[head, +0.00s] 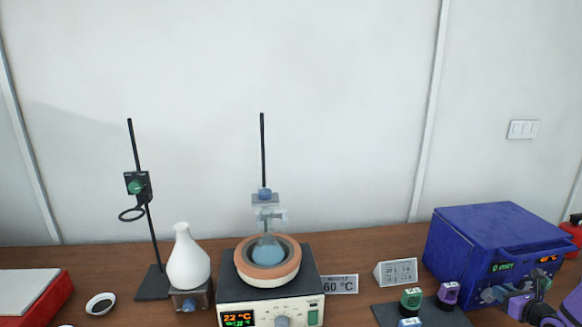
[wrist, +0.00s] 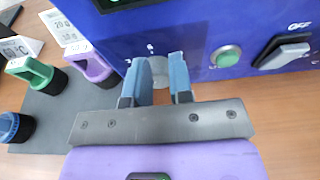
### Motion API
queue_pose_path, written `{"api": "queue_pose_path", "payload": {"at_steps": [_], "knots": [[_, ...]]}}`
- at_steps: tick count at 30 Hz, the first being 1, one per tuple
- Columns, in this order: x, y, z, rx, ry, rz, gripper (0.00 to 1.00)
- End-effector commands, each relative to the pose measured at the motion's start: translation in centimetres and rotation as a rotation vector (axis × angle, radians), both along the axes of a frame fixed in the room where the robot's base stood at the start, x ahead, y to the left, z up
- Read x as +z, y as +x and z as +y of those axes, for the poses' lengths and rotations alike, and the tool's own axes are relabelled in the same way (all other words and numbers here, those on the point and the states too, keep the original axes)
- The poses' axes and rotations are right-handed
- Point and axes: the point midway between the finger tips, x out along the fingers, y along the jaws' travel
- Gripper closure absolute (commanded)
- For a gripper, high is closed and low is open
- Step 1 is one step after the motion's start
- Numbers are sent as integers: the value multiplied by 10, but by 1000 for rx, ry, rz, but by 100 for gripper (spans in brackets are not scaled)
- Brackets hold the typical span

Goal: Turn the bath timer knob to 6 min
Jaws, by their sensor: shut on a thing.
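The blue bath (head: 480,245) stands at the right of the bench. Its green display (head: 503,267) reads 0 min, and an orange readout sits beside it. In the wrist view, the round grey timer knob (wrist: 160,68) is on the bath's blue front panel (wrist: 200,30). My gripper (wrist: 162,75) has its two blue fingers on either side of the knob, shut on it. The fingers partly hide the knob and its scale marks. In the head view my gripper (head: 488,295) is at the lower left of the bath's front.
A green button (wrist: 226,57) and an OFF-marked switch (wrist: 285,52) sit right of the knob. Green (wrist: 30,70), purple (wrist: 90,62) and blue (wrist: 14,126) tools stand on a dark mat left of my gripper. A heating plate (head: 270,305) stands mid-bench.

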Motion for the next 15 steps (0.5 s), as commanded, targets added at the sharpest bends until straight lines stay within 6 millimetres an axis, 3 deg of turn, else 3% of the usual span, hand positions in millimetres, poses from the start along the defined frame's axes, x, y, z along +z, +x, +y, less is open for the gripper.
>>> {"api": "queue_pose_path", "payload": {"at_steps": [1, 15], "knots": [[3, 9, -1, 0, -9, -11, 100], [5, 9, -2, 0, -9, -9, 100]]}}
